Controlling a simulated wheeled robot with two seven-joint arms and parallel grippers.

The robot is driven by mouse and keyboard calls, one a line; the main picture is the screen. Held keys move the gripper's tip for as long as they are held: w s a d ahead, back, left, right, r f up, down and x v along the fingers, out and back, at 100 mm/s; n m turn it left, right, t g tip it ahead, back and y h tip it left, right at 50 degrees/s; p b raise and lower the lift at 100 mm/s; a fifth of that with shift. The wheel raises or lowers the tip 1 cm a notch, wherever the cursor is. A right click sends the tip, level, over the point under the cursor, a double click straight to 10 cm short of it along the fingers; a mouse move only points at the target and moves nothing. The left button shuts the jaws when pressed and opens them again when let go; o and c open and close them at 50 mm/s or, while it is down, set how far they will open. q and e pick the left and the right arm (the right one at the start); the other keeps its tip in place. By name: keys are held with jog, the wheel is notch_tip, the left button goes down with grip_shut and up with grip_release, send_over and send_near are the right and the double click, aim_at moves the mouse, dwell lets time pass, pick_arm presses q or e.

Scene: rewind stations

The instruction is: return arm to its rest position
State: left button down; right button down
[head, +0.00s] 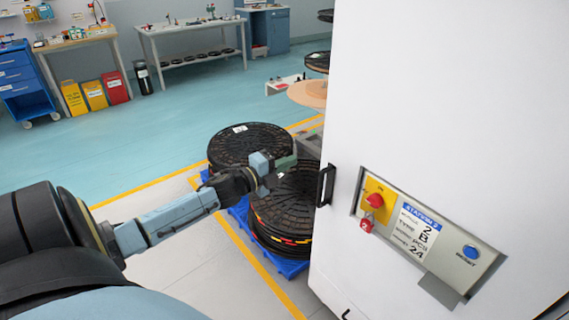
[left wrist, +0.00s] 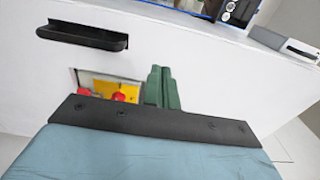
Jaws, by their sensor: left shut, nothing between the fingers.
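My left arm reaches in from the left in the head view, stretched out toward the white cabinet (head: 440,90). My left gripper (head: 284,163) has its green fingers shut and empty. In the head view it overlaps the stacked black reels (head: 300,200), a little left of the cabinet's black handle (head: 326,185). In the left wrist view the green fingers (left wrist: 160,86) are together, to the right of the black handle (left wrist: 85,37) and beside the yellow and red panel (left wrist: 105,90). The gripper does not hold the handle. My right gripper is not in view.
The cabinet's control panel (head: 425,235) has a red knob on yellow, a red padlock and a blue button. Another black reel stack (head: 248,145) stands behind, on a blue pallet. Workbenches (head: 190,42) and a blue drawer cart (head: 22,82) are far back. The blue-green floor between is clear.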

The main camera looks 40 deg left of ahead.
pick_arm(q)
jog(key=shift+s, duration=0.45)
jog(key=shift+f, duration=0.1)
